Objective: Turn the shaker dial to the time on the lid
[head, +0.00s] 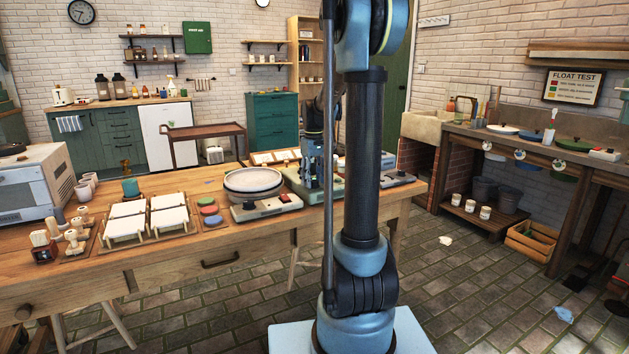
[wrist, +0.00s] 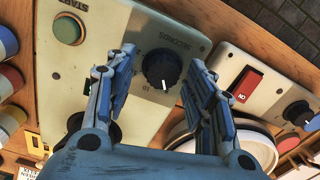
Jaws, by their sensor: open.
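The shaker dial (wrist: 162,70) is a black round knob with a white pointer mark, on a cream panel (wrist: 190,20) lettered START and SECONDS. A green button (wrist: 67,28) sits at the panel's upper left in the wrist view. My gripper (wrist: 159,62) is open, with one finger on each side of the dial. I cannot tell whether either finger touches it. In the head view my gripper (head: 313,172) is low over the worktable, at the shaker (head: 332,184). The dial is hidden there. I cannot make out a lid with a readable time in either view.
A second cream box with a red ON switch (wrist: 247,84) and its own black knob (wrist: 297,112) stands beside the panel. White round plates or bowls (head: 254,180) are stacked close by. Colored jars (wrist: 10,80) line the wrist view's left edge.

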